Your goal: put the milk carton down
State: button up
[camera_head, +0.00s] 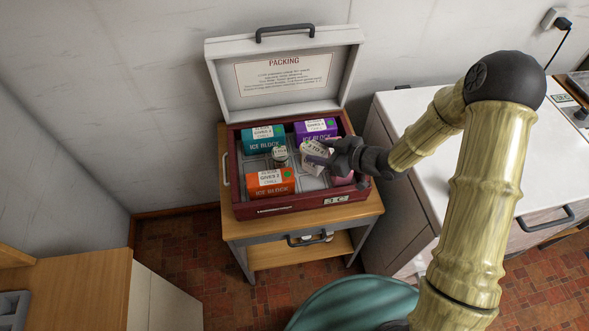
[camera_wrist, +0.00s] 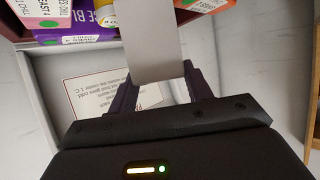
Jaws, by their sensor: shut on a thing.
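My gripper (camera_head: 340,155) reaches in from the right over the open dark red packing box (camera_head: 292,208). It is shut on a pale milk carton (camera_head: 315,158), which looks tilted. The carton is over the right middle part of the box; I cannot tell whether it touches the bottom or its neighbours. In the wrist view, the carton (camera_wrist: 155,40) shows as a plain grey-white face between the two fingers of my gripper (camera_wrist: 160,88). Its lower end is out of sight in both views.
The box holds a teal ice block (camera_head: 264,140), a purple ice block (camera_head: 315,129), an orange ice block (camera_head: 270,182), a small white-topped container (camera_head: 280,155) and a pink item (camera_head: 343,180). Grey compartments show mid-box. The lid (camera_head: 284,79) stands open behind. A white-topped cabinet (camera_head: 450,150) stands right.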

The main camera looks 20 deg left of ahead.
aim_at(319, 170)
jog(key=shift+f, duration=2.85)
notch_tip(319, 170, down, 3)
jog(key=shift+f+p, duration=0.2)
jog(key=shift+p, duration=0.2)
jog(key=shift+w+f, duration=0.15)
jog(key=shift+f, duration=0.25)
jog(key=shift+d+f, duration=0.1)
jog(key=shift+d, duration=0.05)
jog(key=o, duration=0.7)
jog(key=shift+f, duration=0.1)
jog(key=o, duration=0.4)
jog(key=shift+s+a, duration=0.2)
jog(key=shift+a, duration=0.1)
jog(key=shift+o, duration=0.2)
jog(key=shift+d, duration=0.1)
